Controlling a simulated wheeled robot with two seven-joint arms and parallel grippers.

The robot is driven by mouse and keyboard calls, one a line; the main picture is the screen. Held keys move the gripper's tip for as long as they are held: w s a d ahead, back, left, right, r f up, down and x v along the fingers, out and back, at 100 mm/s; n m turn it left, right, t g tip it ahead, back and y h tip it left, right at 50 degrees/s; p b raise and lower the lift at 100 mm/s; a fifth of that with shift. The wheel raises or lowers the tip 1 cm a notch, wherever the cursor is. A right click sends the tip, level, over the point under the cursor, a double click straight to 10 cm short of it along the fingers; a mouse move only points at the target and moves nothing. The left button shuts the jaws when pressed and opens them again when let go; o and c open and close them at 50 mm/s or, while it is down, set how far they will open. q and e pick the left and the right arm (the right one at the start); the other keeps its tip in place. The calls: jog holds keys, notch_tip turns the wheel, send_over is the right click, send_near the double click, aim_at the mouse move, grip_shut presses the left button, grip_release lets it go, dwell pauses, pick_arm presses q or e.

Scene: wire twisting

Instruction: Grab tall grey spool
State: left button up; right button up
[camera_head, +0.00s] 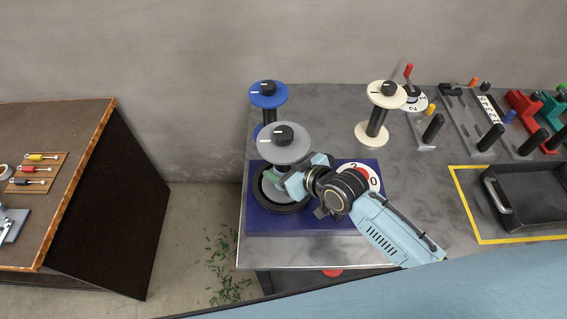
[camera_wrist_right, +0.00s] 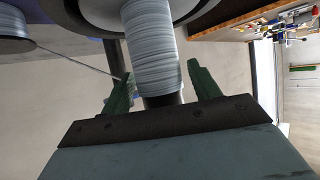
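The tall grey spool (camera_head: 298,154) stands upright in the head view, with a wide grey top disc and a black knob. Its lower part is partly hidden by my right gripper (camera_head: 274,179). In the right wrist view its core (camera_wrist_right: 150,55) is wound with grey wire, with a dark shaft past the winding. The two green fingers of my right gripper (camera_wrist_right: 161,92) stand apart on either side of the spool's core, with a visible gap on each side. My left gripper is not in view.
The spool stands over a dark blue base (camera_head: 262,222) with a black ring (camera_head: 290,208). A blue spool (camera_head: 268,95) stands just behind it. A cream spool (camera_head: 386,95) stands to the right. A black tray (camera_head: 528,190) lies far right. A side table (camera_head: 75,190) stands left, across a gap.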

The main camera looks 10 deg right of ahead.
jog(key=c, duration=1.1)
